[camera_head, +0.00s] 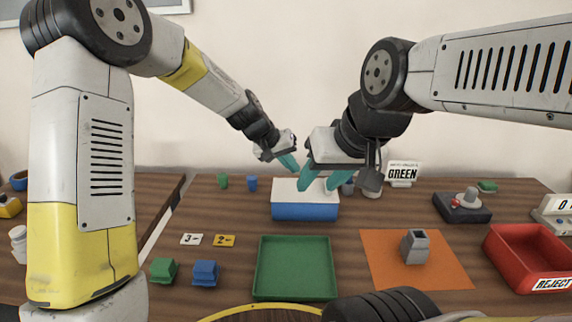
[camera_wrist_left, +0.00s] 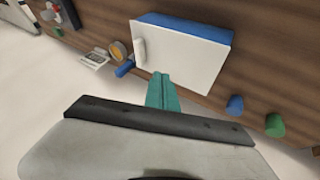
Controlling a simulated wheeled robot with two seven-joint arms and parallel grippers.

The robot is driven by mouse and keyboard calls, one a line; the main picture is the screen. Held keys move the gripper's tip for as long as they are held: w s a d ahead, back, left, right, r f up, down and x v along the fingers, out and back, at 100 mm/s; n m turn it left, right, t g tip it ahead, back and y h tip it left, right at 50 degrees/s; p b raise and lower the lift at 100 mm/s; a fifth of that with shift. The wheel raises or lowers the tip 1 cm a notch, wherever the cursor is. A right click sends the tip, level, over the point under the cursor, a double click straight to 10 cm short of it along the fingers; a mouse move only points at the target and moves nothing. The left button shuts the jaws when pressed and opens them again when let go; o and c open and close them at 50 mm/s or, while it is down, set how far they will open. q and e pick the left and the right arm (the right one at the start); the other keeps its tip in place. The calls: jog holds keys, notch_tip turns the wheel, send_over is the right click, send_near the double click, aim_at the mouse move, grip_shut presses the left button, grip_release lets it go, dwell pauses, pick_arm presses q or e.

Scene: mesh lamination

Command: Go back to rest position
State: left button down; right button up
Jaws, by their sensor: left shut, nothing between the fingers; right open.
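My left gripper (camera_head: 289,163) is shut with teal fingers and holds nothing. It is above the back left of a blue box with a white lid (camera_head: 304,197). In the left wrist view its closed fingertips (camera_wrist_left: 161,78) show in front of the white lid (camera_wrist_left: 180,50). My right gripper (camera_head: 322,180) is open, its teal fingers spread above the same lid. No object shows between its fingers. Both arms reach forward over the table, with the two grippers close beside each other.
A green tray (camera_head: 296,294) lies at the front middle. A grey block (camera_head: 415,247) stands on an orange mat (camera_head: 382,277). A red reject bin (camera_head: 515,247) is at the right, with green (camera_head: 164,270) and blue (camera_head: 205,273) blocks at the left.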

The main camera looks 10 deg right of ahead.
pick_arm(q)
jog(key=s+a+r+t+y, duration=0.1)
jog(key=s+a+r, duration=0.4)
jog(key=a+r, duration=0.35)
jog(key=s+a+r+n+t+y, duration=0.1)
jog(key=s+a+r, duration=0.1)
jog(key=s+a, duration=0.8)
jog(key=s+a+r+n+y, duration=0.1)
jog(key=s+a+y, duration=0.1)
jog(key=s+a, duration=0.8)
jog(key=s, duration=0.2)
jog(key=shift+s+a+r+n+t, duration=0.15)
jog(key=shift+s+r+n+t, duration=0.15)
jog(key=shift+r+n+t, duration=0.1)
